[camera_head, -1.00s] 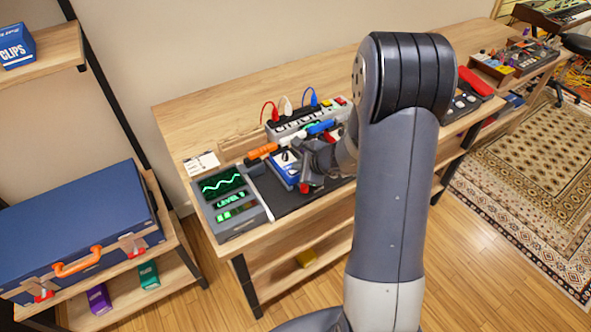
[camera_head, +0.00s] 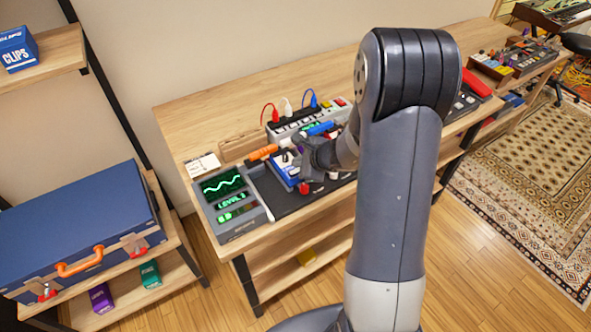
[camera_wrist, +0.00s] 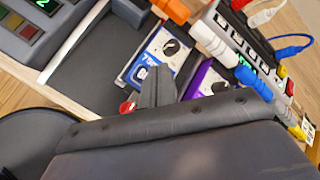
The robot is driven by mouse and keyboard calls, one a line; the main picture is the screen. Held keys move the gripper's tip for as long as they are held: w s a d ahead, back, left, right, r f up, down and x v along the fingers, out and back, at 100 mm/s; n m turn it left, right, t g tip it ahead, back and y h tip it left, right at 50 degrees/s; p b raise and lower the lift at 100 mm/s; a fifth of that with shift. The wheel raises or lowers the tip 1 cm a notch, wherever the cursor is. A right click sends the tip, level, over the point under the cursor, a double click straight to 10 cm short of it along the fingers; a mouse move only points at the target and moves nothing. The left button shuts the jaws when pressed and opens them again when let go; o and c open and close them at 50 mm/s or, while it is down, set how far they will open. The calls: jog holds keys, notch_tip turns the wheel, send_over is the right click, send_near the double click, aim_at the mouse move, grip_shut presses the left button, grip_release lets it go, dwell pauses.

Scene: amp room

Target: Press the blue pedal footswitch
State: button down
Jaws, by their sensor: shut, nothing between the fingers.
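The blue pedal (camera_head: 284,167) lies on a dark mat on the bench, right of the meter box with green displays. It has a white upper panel with a dark knob. In the wrist view the blue pedal (camera_wrist: 146,66) shows with its lower right part behind my fingers. My gripper (camera_wrist: 157,72) is shut and empty, its tips over or very near the pedal's lower right edge. I cannot tell whether they touch. In the head view my gripper (camera_head: 303,166) is just right of the pedal, partly hidden by my arm. The footswitch itself is not clearly visible.
A purple pedal (camera_wrist: 205,80) sits right beside the blue one. Orange (camera_head: 262,152) and blue plugs lie close behind. A power strip (camera_head: 290,129) with cables stands farther back. The meter box (camera_head: 232,203) is at left. A small red part (camera_wrist: 127,107) is near my fingers.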

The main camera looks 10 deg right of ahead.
jog(key=shift+r+p, duration=1.55)
jog(key=shift+r, duration=0.75)
jog(key=shift+f, duration=0.15)
jog(key=shift+f+b, duration=0.8)
jog(key=shift+f, duration=0.05)
jog(key=r+p, duration=0.1)
jog(key=p, duration=0.3)
jog(key=shift+r, duration=0.15)
notch_tip(320, 180, up, 4)
jog(key=p, duration=0.3)
jog(key=shift+r, duration=0.25)
jog(key=shift+f, duration=0.1)
